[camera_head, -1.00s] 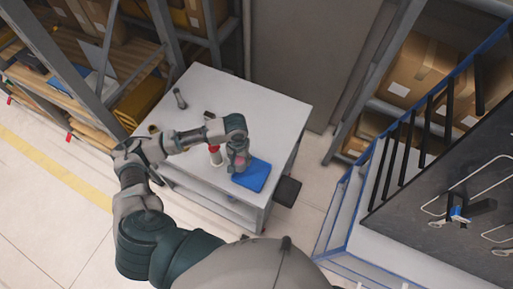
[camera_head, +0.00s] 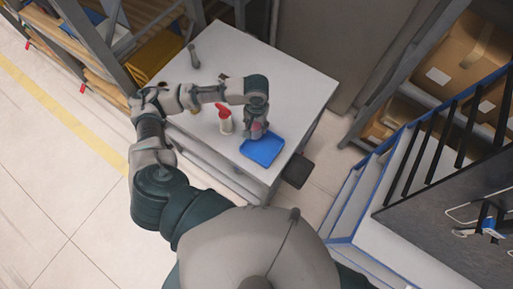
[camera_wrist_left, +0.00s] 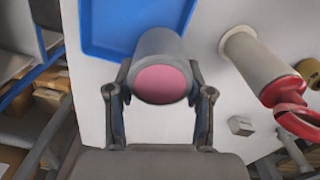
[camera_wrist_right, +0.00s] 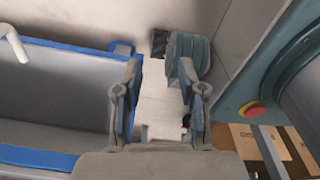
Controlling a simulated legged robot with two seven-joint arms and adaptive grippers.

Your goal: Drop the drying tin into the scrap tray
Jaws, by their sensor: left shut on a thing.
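The drying tin, a grey cylinder with a pink end (camera_wrist_left: 163,84), is between the fingers of my left gripper (camera_wrist_left: 160,98) in the left wrist view. The gripper is shut on it. The scrap tray is a flat blue tray (camera_head: 263,152) at the table's near right corner in the head view. My left gripper (camera_head: 256,132) is at the tray's far edge there. In the left wrist view the tin overlaps the edge of the blue tray (camera_wrist_left: 105,30); its height above it is unclear. My right gripper (camera_wrist_right: 163,100) is open and empty, away from the table.
A white bottle with a red top (camera_head: 225,120) stands left of the tray on the white table (camera_head: 290,75). A small grey block (camera_wrist_left: 241,126) lies near it. A grey cylindrical object (camera_head: 194,57) lies at the back left. A dark box (camera_head: 298,170) is beside the table.

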